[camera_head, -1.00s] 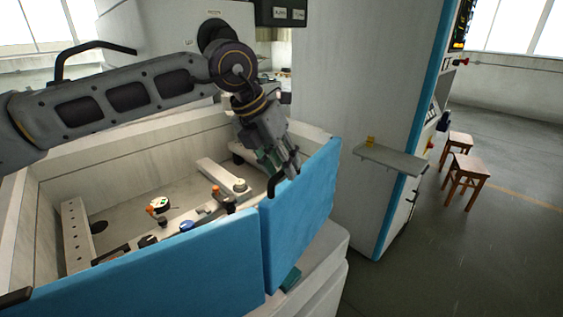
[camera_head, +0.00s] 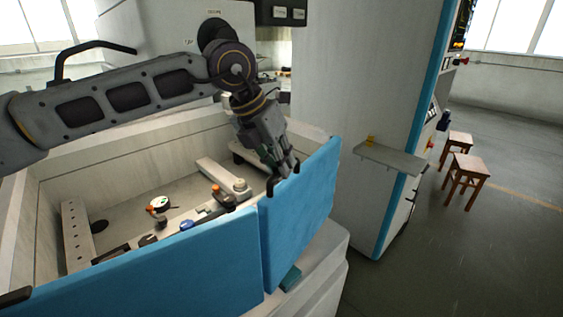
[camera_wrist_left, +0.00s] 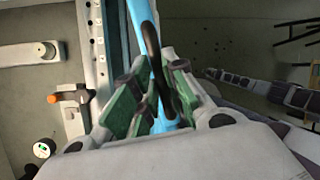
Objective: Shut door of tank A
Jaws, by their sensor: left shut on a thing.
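The blue door of the tank shows in the head view as a right-hand panel (camera_head: 302,222), angled away from the long blue front panel (camera_head: 160,265), with their near edges almost meeting. My left gripper (camera_head: 284,172) is at the top edge of the right-hand panel. In the left wrist view the green-padded fingers (camera_wrist_left: 153,105) are shut on the black door handle (camera_wrist_left: 152,50), beside the blue panel edge (camera_wrist_left: 142,12). The fingers partly hide the handle. My right gripper is not in view.
The open-topped tank (camera_head: 120,150) holds a perforated rail (camera_head: 76,232), a light bar (camera_head: 222,178) and small fixtures. A tall white cabinet with a blue edge (camera_head: 408,140) and a small shelf (camera_head: 390,158) stand right of the door. Wooden stools (camera_head: 468,170) stand farther right.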

